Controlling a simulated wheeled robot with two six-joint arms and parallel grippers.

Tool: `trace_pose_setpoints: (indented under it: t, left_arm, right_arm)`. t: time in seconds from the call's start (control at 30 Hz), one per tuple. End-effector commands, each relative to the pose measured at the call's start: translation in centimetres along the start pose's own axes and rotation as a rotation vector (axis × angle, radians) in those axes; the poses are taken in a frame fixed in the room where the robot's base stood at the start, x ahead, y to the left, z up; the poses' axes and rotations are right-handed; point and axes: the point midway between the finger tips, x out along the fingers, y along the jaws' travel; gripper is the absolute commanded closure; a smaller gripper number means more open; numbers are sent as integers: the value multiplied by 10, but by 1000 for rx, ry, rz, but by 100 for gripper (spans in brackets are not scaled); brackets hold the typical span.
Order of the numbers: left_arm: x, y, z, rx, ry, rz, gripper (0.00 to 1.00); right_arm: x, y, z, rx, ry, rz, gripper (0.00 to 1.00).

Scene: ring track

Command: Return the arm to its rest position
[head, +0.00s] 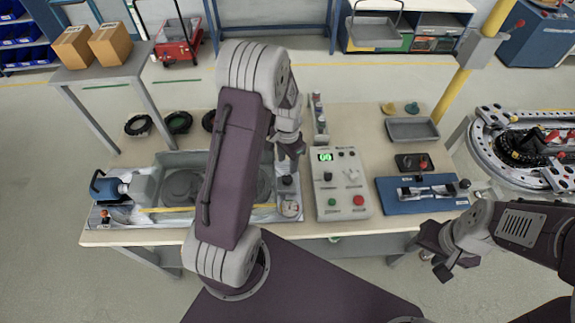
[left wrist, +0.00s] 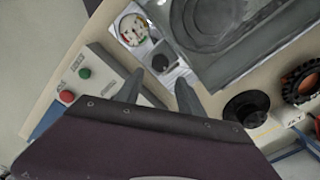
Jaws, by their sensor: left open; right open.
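My left arm reaches up and over the middle of the workbench in the head view. Its left gripper (head: 290,148) is above the bench, between the grey tray machine (head: 168,158) and the control box (head: 340,185). In the left wrist view the two fingers of this gripper (left wrist: 158,92) are apart with nothing between them. My right gripper (head: 436,258) is low at the right, in front of the bench's front edge, open and empty. The right arm comes in from the right edge. The left arm hides part of the tray machine.
The control box has a green display, a green button and a red button. A blue fixture (head: 422,194) sits to its right, with a grey tray (head: 412,129) behind. A yellow post (head: 452,95) and a round metal track (head: 491,148) stand at the right.

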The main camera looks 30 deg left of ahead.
Motion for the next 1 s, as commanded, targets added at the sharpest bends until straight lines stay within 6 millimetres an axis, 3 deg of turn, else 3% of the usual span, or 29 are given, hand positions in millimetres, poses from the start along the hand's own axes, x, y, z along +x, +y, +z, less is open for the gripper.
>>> trace_pose_setpoints:
  t: [0.4, 0.47, 0.57, 0.7, 0.8, 0.9, 1.0]
  left_arm:
    - [2, 2, -3, 10, 4, -3, 55]
    - [-9, 3, -15, 29, 39, -26, 55]
    - [-38, 25, -21, 87, 102, -62, 55]
    - [-61, 77, 14, 23, 152, -63, 55]
    - [-59, 106, 53, -129, 152, -40, 55]
    - [-48, 121, 87, -310, 105, -11, 55]
    - [-46, 121, 87, -414, 105, -5, 55]
  right_arm:
    - [3, 0, 0, 0, 0, 0, 49]
    - [7, 0, 1, 0, 0, 0, 49]
    - [19, 0, 2, 0, 0, 0, 49]
    - [33, 1, 3, 0, 0, 0, 49]
    - [36, 1, 4, 0, 0, 0, 49]
    - [33, 1, 4, 0, 0, 0, 49]
    - [33, 1, 3, 0, 0, 0, 49]
